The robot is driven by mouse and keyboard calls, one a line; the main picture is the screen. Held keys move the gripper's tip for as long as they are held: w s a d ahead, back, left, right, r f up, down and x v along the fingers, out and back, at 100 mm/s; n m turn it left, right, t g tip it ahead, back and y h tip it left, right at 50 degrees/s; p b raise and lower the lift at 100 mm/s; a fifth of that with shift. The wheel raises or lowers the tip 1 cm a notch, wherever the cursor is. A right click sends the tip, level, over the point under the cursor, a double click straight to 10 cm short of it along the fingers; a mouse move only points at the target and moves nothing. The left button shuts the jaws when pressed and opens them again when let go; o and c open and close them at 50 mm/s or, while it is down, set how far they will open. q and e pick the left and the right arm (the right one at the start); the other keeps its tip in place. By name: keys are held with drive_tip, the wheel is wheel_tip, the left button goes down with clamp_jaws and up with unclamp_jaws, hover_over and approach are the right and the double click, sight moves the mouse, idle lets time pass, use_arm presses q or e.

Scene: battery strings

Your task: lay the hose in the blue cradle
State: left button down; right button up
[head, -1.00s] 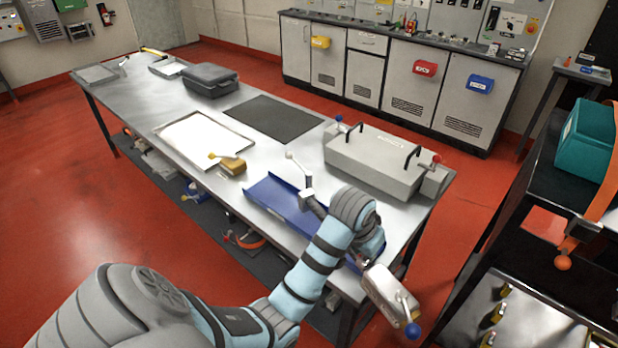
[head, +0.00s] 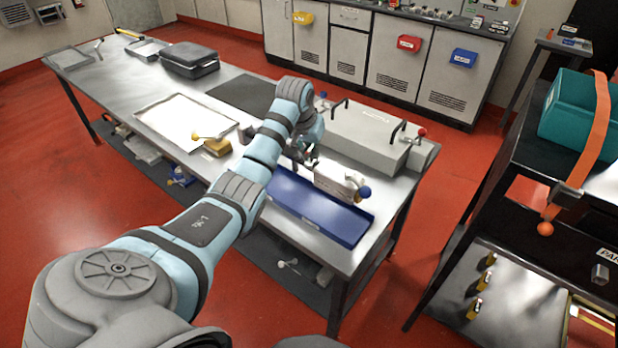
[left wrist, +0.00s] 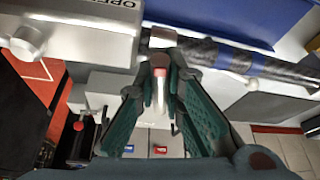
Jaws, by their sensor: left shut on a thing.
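The blue cradle (head: 318,213) is a long open trough on the near right part of the metal table. My left gripper (head: 302,155) is at its far left side, shut on the hose. A dark mottled length of hose (left wrist: 290,70) runs right from the fingers in the left wrist view, with blue behind it. A pale lettered block (head: 338,182) with a blue ball beside it shows over the cradle's far edge, at the gripper's right. I cannot tell whether it touches the cradle. My forearm and the gripper hide most of the hose. My right gripper is out of view.
A long grey case (head: 368,137) with black handles stands just behind the cradle. Left of it lie a dark mat (head: 240,97), a white tray (head: 150,103) and a small yellow-brown block (head: 216,147). A dark rack (head: 460,210) with a teal bin (head: 578,118) stands at right.

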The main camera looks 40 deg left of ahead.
use_arm(q)
wheel_tip(320, 180, down, 11)
drive_tip(key=shift+b, duration=0.65)
drive_tip(key=c, duration=1.7)
unclamp_jaws()
drive_tip(key=shift+d, duration=0.1)
drive_tip(key=shift+s, duration=0.1)
drive_tip(key=p+v, duration=0.3)
drive_tip(key=v, duration=0.9)
